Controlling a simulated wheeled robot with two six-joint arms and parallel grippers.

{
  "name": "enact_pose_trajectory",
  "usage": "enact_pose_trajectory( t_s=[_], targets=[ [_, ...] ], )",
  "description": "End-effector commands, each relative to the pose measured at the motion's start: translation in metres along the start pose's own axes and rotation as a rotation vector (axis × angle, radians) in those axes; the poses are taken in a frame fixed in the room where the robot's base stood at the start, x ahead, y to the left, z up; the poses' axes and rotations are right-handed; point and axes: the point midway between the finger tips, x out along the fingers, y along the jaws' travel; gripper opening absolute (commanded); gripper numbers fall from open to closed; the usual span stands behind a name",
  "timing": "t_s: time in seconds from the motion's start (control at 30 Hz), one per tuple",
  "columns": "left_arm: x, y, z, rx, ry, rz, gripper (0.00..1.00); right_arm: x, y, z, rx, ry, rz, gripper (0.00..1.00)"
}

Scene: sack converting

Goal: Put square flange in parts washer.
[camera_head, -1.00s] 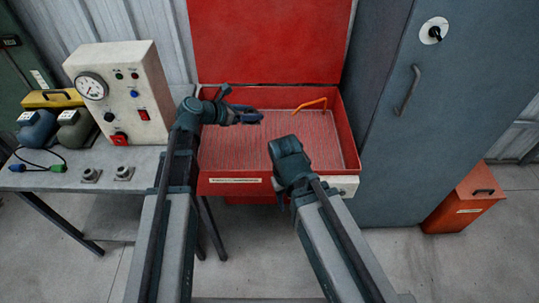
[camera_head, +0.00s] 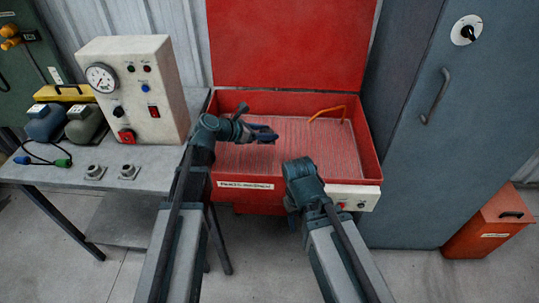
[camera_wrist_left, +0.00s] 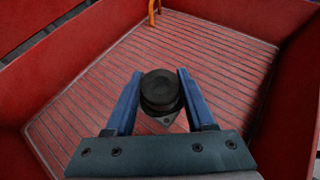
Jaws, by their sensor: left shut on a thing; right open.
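The parts washer (camera_head: 246,195) is a red open tub with its lid raised behind it. It also shows in the left wrist view (camera_wrist_left: 75,45), with a ribbed red floor. My left gripper (camera_head: 268,135) is over the tub. In the left wrist view, its blue fingers (camera_wrist_left: 160,98) are shut on a dark part, the square flange (camera_wrist_left: 161,88), with a round boss and a plate corner with a hole showing below. The height of the flange above the floor is hard to tell. My right gripper (camera_head: 292,203) is open, by the tub's front edge, its fingers mostly hidden.
An orange bent spout (camera_head: 328,111) rises at the tub's back right. A grey bench (camera_head: 150,182) at left holds a control box (camera_head: 140,90) and two small grey square-based parts (camera_head: 95,171). A grey cabinet (camera_head: 420,150) stands close at right, beside a red bin (camera_head: 490,225).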

Motion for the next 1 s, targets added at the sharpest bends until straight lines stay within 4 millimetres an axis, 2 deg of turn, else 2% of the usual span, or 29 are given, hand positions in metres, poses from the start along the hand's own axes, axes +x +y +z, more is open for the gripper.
enact_pose_trajectory(
  t_s=[0.03, 0.2, 0.47, 0.8, 1.0],
  targets=[
    [0.008, 0.0, -0.015, 0.0, -0.001, 0.0, 0.0, 0.017, -0.002, -0.001, 0.0, 0.0, 0.0, 0.5],
    [0.018, 0.0, -0.032, -0.001, -0.001, 0.0, 0.0, 0.036, -0.004, -0.002, 0.0, 0.0, 0.0, 0.5],
    [0.019, 0.0, -0.034, 0.0, -0.001, 0.0, 0.0, 0.039, -0.004, -0.002, 0.0, 0.0, 0.0, 0.5],
    [0.036, 0.0, -0.065, 0.0, -0.001, 0.0, 0.0, 0.074, -0.007, -0.004, 0.0, 0.0, 0.0, 0.5],
    [0.035, 0.0, -0.063, 0.0, -0.001, 0.0, 0.0, 0.072, -0.007, -0.004, 0.0, 0.0, 0.0, 0.5]
  ],
)
